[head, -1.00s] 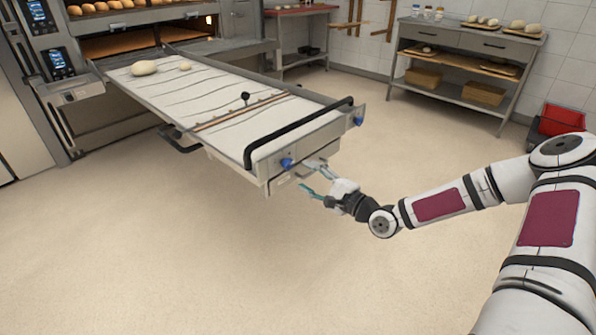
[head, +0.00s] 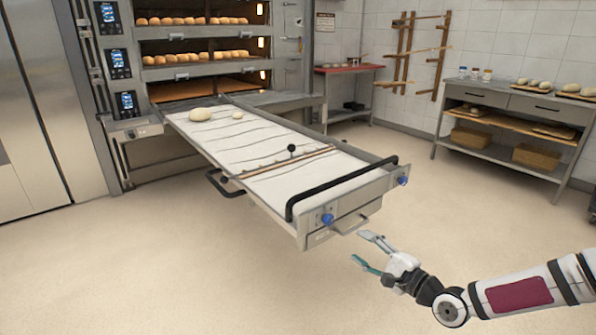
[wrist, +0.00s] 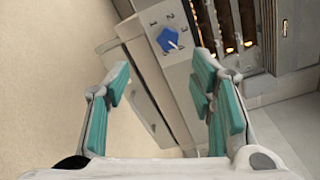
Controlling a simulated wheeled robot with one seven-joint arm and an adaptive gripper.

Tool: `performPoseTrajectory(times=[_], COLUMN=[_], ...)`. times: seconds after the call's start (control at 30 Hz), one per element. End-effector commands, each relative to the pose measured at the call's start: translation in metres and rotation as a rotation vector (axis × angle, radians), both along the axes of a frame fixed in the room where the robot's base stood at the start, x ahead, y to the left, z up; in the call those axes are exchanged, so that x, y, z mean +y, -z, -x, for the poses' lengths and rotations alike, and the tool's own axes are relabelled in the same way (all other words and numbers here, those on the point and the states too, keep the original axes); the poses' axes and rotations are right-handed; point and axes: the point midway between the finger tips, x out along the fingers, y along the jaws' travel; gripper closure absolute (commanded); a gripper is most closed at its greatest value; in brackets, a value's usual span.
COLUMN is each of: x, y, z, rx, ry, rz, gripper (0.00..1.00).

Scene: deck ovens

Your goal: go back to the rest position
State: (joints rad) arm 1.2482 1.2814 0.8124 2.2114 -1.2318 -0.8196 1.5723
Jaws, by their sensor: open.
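My gripper (head: 368,250) is open and empty at the lower right of the head view. It hangs over the bare floor, just in front of the near end of the loader (head: 265,192). The loader is a long table with a pale cloth top, a black bar handle (head: 335,187) and blue knobs. In the wrist view my gripper (wrist: 160,105) shows its teal finger pads spread wide. Between and beyond them are the loader's metal end (wrist: 165,70) and a blue knob (wrist: 168,40). The fingers look apart from the loader.
Two dough pieces (head: 201,114) lie on the loader's far end. The deck oven (head: 205,60) with rows of bread stands behind it. A shelf table (head: 515,105) with dough and boxes (head: 537,157) stands at the right. Floor (head: 480,215) is clear around my arm.

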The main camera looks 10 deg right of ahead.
Motion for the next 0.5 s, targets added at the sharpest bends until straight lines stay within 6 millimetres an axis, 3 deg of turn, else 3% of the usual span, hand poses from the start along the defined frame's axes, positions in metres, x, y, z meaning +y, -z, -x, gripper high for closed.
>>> performPoseTrajectory(times=[0.27,0.5], x=[0.015,-0.007], y=[0.04,0.048], z=[0.019,0.052], rx=[0.193,0.366], ry=[-0.161,-0.311], rz=[0.468,0.933], gripper=[0.5,0.5])
